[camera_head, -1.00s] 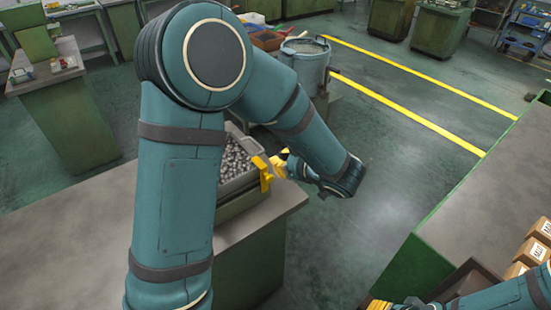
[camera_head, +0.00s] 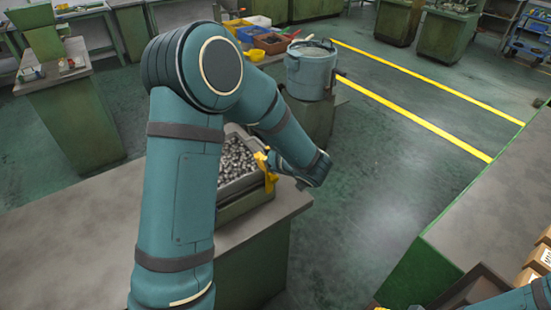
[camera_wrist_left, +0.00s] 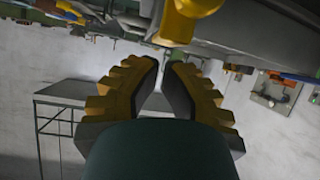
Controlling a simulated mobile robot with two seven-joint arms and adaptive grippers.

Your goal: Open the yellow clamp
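The yellow clamp (camera_head: 269,171) is on the right rim of a grey bin (camera_head: 247,187) filled with small metal parts, on a bench. My left gripper is mostly hidden behind my forearm and wrist in the head view, close to the clamp. In the left wrist view its yellow fingers (camera_wrist_left: 162,68) have their tips almost together, with a thin gap and nothing between them. A yellow part (camera_wrist_left: 187,20), seemingly the clamp, shows just beyond the tips; contact cannot be judged. Only a sliver of my right gripper (camera_head: 376,305) shows at the bottom edge.
The bench (camera_head: 85,222) is bare left of the bin. A blue-grey drum (camera_head: 311,72) stands behind it. Coloured bins (camera_head: 270,42) are at the back. Cardboard boxes (camera_head: 538,258) sit on the right-hand bench. The floor between the benches is clear.

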